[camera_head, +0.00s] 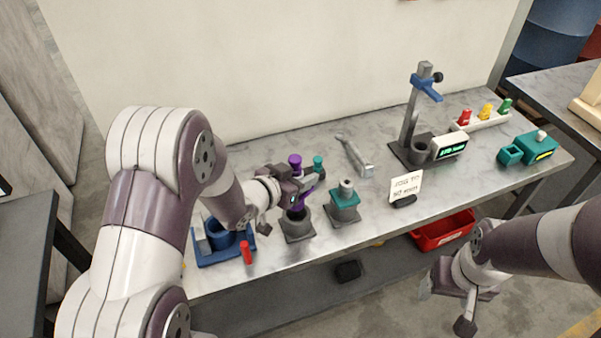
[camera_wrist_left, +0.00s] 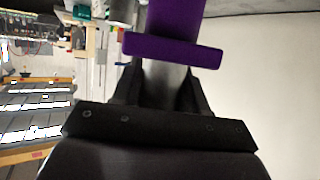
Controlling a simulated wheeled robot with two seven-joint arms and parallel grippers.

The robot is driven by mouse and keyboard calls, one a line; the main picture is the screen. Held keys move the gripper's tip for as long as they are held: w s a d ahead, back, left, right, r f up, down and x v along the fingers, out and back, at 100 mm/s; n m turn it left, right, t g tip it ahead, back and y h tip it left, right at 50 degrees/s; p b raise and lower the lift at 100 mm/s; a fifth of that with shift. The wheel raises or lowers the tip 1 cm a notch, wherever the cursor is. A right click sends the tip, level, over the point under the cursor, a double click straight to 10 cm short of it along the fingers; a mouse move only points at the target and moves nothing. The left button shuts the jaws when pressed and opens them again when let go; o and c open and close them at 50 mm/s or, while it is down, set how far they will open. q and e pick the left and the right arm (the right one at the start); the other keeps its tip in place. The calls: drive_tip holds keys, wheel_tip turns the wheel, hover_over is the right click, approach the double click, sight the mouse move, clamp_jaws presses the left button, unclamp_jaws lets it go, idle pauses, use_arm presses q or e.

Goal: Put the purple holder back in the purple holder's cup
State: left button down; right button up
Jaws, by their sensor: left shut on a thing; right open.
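The purple holder (camera_head: 297,200) stands roughly upright over a dark grey cup (camera_head: 298,229) near the table's front edge. Its lower end meets the cup's top in the head view; I cannot tell whether it is seated or just above. My left gripper (camera_head: 293,187) is shut on the holder, and its fingers partly hide it. In the left wrist view the purple holder (camera_wrist_left: 185,48) has a wide flange and a grey part between my fingers. My right gripper (camera_head: 447,304) is open and empty in front of the table at the right.
A blue stand (camera_head: 225,254) and a red piece (camera_head: 247,252) are at the left. A sign (camera_head: 405,188), a grey tool (camera_head: 355,157) and a tall stand (camera_head: 411,125) lie further right. A red bin (camera_head: 442,232) sits below.

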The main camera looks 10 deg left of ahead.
use_arm(q)
wheel_tip(320, 180, down, 2)
drive_tip(key=shift+w+d+b, duration=0.1)
drive_tip(key=shift+d+b, duration=0.05)
drive_tip(key=shift+b, duration=0.35)
use_arm(e)
drive_tip(key=shift+d+f, duration=0.1)
drive_tip(key=shift+f, duration=0.8)
use_arm(q)
drive_tip(key=shift+r, duration=0.1)
use_arm(e)
drive_tip(key=shift+r, duration=0.15)
use_arm(q)
drive_tip(key=shift+f+b, duration=2.3)
drive_tip(key=shift+f, duration=0.8)
use_arm(e)
drive_tip(key=shift+f, duration=2.5)
use_arm(q)
drive_tip(key=c, duration=0.5)
unclamp_jaws()
